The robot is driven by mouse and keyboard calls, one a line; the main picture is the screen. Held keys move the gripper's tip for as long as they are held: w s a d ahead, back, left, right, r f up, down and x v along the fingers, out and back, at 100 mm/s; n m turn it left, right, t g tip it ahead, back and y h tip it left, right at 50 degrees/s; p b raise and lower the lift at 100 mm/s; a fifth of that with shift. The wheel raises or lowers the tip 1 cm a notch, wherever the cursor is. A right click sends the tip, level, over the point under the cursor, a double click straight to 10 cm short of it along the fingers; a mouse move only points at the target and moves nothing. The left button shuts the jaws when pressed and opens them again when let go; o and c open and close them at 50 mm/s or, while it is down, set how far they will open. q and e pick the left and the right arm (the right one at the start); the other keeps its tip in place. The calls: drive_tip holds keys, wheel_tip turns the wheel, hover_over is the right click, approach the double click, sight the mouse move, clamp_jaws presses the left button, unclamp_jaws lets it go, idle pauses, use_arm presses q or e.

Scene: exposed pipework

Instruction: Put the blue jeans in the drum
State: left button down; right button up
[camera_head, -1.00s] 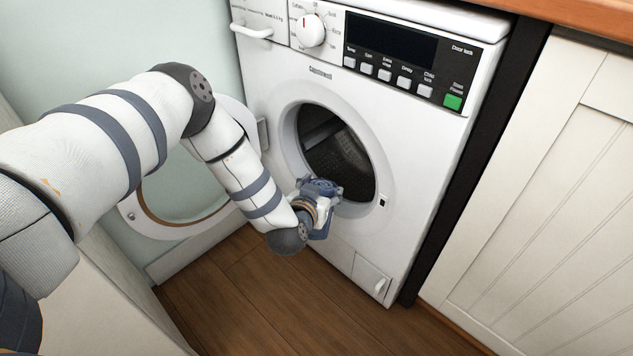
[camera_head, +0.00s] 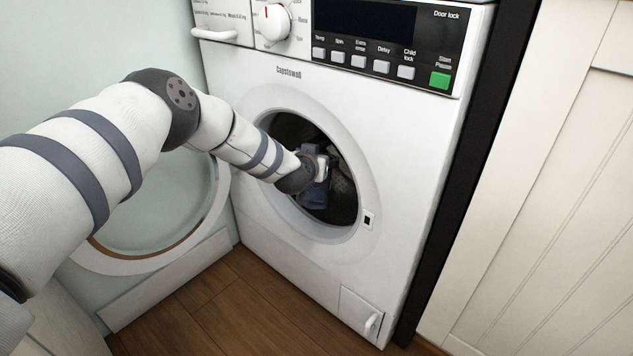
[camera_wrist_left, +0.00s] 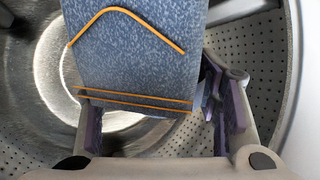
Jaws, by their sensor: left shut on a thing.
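The blue jeans (camera_wrist_left: 140,55) show large in the left wrist view, with orange stitching, between the fingers of my left gripper (camera_wrist_left: 160,115). In the head view the left gripper (camera_head: 318,178) is inside the round door opening of the washing machine, shut on the jeans (camera_head: 314,193). The jeans are mostly hidden there by the wrist and shadow. The drum (camera_head: 341,180) is dark in the head view. Its perforated metal wall (camera_wrist_left: 245,45) surrounds the jeans in the left wrist view. My right gripper is in neither view.
The machine's door (camera_head: 150,262) hangs wide open to the left. The white front (camera_head: 300,285) and the opening's rim (camera_head: 262,115) surround my arm closely. A cream cabinet (camera_head: 540,200) stands to the right. The wooden floor (camera_head: 225,310) is clear.

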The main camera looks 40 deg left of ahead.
use_arm(q)
drive_tip(key=w+a+b, duration=0.3)
drive_tip(key=w+b, duration=0.3)
drive_tip(key=w, duration=0.1)
drive_tip(key=shift+w+b, duration=0.25)
drive_tip(key=shift+b, duration=0.15)
drive_tip(key=shift+c, duration=2.3)
unclamp_jaws()
drive_tip(key=shift+r, duration=0.1)
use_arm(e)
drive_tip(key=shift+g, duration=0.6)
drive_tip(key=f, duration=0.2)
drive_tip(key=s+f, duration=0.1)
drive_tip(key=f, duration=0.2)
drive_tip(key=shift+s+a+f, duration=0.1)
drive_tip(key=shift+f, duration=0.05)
use_arm(q)
drive_tip(key=shift+s, duration=0.1)
drive_tip(key=v, duration=1.2)
